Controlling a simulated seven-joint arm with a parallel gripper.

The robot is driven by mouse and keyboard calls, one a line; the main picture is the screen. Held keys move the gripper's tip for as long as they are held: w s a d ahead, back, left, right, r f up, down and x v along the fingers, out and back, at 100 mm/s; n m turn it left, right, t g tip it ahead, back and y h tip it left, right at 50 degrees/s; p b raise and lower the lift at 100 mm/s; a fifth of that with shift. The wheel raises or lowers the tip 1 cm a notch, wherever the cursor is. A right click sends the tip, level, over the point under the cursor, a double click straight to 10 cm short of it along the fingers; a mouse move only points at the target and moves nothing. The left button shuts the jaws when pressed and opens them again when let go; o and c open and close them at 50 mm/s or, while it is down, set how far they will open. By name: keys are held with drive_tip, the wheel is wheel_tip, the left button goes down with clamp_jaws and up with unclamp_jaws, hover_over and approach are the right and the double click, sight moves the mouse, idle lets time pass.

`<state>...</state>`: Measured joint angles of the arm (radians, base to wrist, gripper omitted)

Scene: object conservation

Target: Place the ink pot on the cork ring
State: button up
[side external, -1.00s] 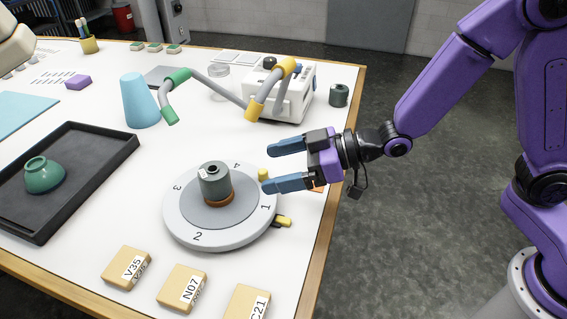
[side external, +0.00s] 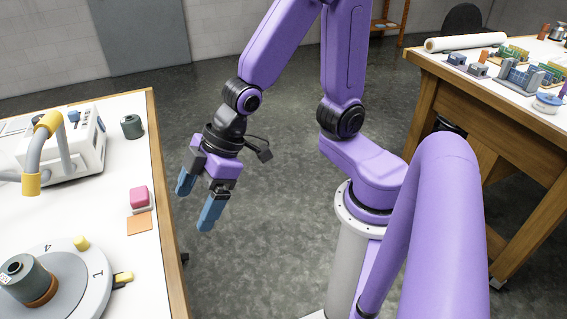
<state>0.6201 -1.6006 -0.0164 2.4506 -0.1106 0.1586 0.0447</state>
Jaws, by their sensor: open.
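The ink pot (side external: 28,278), a dark grey-green cylinder with a dark round opening and a small pale label, stands upright at the lower left. It rests on the brown cork ring (side external: 45,298), whose rim shows below it.
A pink block (side external: 139,197) and an orange square (side external: 139,226) lie near the table's wooden edge (side external: 163,200). A dark green jar (side external: 132,127) stands behind them beside a white machine (side external: 88,140). A second workbench (side external: 500,120) stands at the right.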

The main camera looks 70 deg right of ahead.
drive_tip(key=s+d+r+g+h, duration=0.1)
drive_tip(key=s+d+g+h, duration=0.2)
drive_tip(key=s+d, duration=0.9)
drive_tip(key=shift+s+d+r+n+h, duration=0.35)
drive_tip(key=shift+d+h, duration=0.3)
drive_tip(key=shift+h, duration=0.15)
